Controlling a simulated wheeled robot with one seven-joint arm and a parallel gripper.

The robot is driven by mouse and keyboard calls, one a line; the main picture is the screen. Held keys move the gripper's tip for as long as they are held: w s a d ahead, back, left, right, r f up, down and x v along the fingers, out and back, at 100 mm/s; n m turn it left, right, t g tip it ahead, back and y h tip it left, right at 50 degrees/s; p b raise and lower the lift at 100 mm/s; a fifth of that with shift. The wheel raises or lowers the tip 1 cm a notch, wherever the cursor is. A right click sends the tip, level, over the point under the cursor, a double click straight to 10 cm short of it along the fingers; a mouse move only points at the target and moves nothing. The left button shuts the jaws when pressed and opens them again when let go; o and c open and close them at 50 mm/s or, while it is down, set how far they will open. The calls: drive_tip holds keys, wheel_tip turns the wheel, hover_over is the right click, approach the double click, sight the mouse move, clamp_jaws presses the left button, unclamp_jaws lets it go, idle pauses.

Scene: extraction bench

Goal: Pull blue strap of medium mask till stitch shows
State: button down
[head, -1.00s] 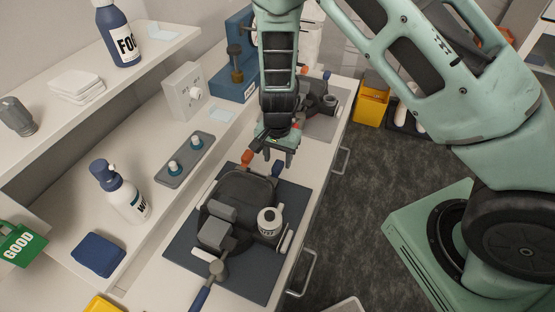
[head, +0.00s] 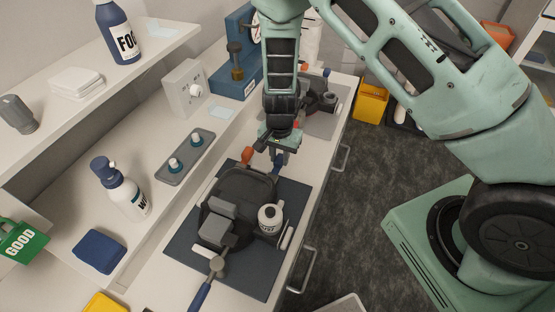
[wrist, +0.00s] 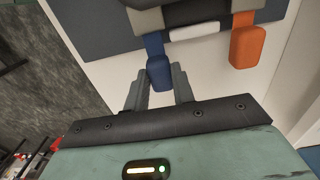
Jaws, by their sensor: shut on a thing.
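The nearer dark grey mask (head: 240,191) lies on a dark mat (head: 262,281) on the bench. In the wrist view, its blue strap (wrist: 159,72) runs from a grey buckle piece to a thick blue end tab. My gripper (wrist: 160,88) has its two fingers on either side of this tab and is shut on it. In the head view, my gripper (head: 279,158) is at the mask's far right corner, with a bit of blue between the fingers. An orange strap tab (wrist: 246,47) hangs beside the blue one, apart from my gripper. I cannot make out any stitch on the blue strap.
A second mask (head: 322,100) lies farther back on the bench. A grey tray with two knobs (head: 185,158) and a white spray bottle (head: 124,193) stand to the left. The bench edge is close on the right.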

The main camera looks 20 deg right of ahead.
drive_tip(key=shift+w+d, duration=1.4)
drive_tip(key=c, duration=1.2)
unclamp_jaws()
drive_tip(key=shift+o, duration=0.2)
drive_tip(key=shift+b, duration=0.3)
wheel_tip(320, 180, up, 18)
drive_tip(key=b, duration=0.3)
drive_tip(key=shift+f+b, duration=0.25)
drive_tip(key=shift+b, duration=0.1)
